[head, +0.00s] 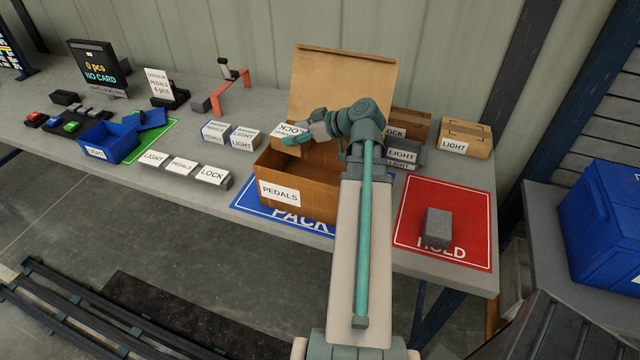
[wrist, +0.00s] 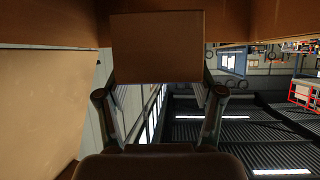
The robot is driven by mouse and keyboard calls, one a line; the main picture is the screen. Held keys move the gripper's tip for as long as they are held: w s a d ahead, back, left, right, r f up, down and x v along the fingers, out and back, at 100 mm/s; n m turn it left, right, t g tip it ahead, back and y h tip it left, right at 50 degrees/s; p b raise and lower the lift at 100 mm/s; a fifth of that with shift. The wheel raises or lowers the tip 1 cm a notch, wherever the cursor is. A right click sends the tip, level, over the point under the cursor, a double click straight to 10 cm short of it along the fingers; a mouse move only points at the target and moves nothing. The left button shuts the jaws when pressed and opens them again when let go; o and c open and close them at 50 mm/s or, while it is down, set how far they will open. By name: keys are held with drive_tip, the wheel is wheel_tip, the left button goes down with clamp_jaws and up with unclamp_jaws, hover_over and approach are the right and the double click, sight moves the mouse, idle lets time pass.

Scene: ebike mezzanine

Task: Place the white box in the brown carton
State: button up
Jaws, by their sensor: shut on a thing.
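The brown carton (head: 325,194), labelled PEDALS, stands on the blue PACK mat (head: 245,201) with its lid raised at the back. A white box (head: 287,131) with a LOCK label is at my gripper (head: 304,134), above the carton's back left edge in the head view. My gripper is shut on this box. In the wrist view my gripper (wrist: 158,92) has a finger on each side of a box face (wrist: 155,47), which looks brown in the shade. My arm hides part of the carton's right side and inside. I cannot tell whether the box touches the carton.
White boxes (head: 244,138) stand left of the carton, with a row of labelled boxes (head: 212,175) in front. Brown cartons (head: 466,138) and a grey box (head: 404,155) stand behind right. A grey block (head: 437,228) sits on the red HOLD mat (head: 470,215).

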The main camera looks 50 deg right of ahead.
drive_tip(key=shift+w+a+f+n+y, duration=0.25)
drive_tip(key=shift+a+n+y, duration=0.15)
drive_tip(key=shift+a+n, duration=0.15)
drive_tip(key=shift+a+f+p, duration=0.15)
drive_tip(key=shift+f+p, duration=1.75)
drive_tip(key=shift+f, duration=3.2)
drive_tip(key=o, duration=1.4)
drive_tip(key=shift+g, duration=0.3)
drive_tip(key=shift+s, duration=0.1)
drive_tip(key=b+v, duration=0.3)
drive_tip(key=v, duration=0.4)
drive_tip(key=shift+s+r, duration=0.1)
